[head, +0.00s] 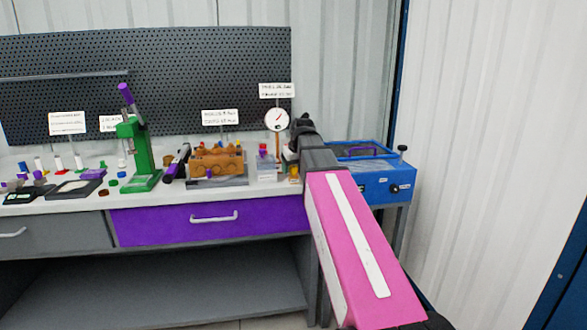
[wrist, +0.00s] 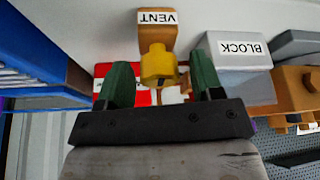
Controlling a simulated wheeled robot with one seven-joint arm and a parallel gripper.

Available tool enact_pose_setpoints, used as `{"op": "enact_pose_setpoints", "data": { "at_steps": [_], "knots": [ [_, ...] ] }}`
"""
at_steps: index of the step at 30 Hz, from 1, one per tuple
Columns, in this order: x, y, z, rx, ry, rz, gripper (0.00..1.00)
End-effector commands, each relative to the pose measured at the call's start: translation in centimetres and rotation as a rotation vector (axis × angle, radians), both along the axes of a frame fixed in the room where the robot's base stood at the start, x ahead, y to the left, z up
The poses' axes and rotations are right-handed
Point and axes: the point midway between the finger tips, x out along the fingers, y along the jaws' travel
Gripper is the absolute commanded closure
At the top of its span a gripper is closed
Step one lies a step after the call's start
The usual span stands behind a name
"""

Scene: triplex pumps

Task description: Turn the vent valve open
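The vent valve is a brass-orange body with a white VENT label (wrist: 158,18) and a yellow knob (wrist: 158,66), at the top middle of the wrist view. My gripper (wrist: 162,72) is open, with one dark green finger on each side of the knob. There is a visible gap between each finger and the knob. I cannot tell how deep the fingers reach around it. In the head view my arm hides most of the gripper and the valve.
A grey block labelled BLOCK (wrist: 236,75) sits close to the right finger. A blue tank (head: 378,188) stands right of the bench, and a round gauge (head: 276,119) rises left of my arm. A brown pump (head: 217,162) is further left.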

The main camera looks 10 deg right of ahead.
Motion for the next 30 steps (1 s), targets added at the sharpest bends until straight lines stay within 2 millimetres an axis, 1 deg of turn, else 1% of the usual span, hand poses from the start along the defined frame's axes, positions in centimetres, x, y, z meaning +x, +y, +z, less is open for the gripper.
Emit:
{"op": "enact_pose_setpoints", "data": {
  "at_steps": [1,2,3,4,5,11,17,23,30],
  "knots": [
    [0.0,0.0,0.0,0.0,0.0,0.0,0.53],
    [0.0,-0.01,0.01,0.0,0.0,0.0,0.62],
    [0.0,0.0,0.01,0.0,0.0,0.0,0.75],
    [0.0,0.0,0.01,0.0,0.0,0.0,0.85],
    [0.0,0.0,0.01,0.0,0.0,0.0,0.89],
    [-0.01,-0.01,0.01,0.0,0.0,0.005,0.89],
    [0.01,-0.06,0.02,0.0,0.001,0.056,0.89],
    [0.06,-0.07,0.03,0.001,0.0,0.182,0.89],
    [0.09,-0.08,0.03,0.0,0.001,0.388,0.89]
  ]
}}
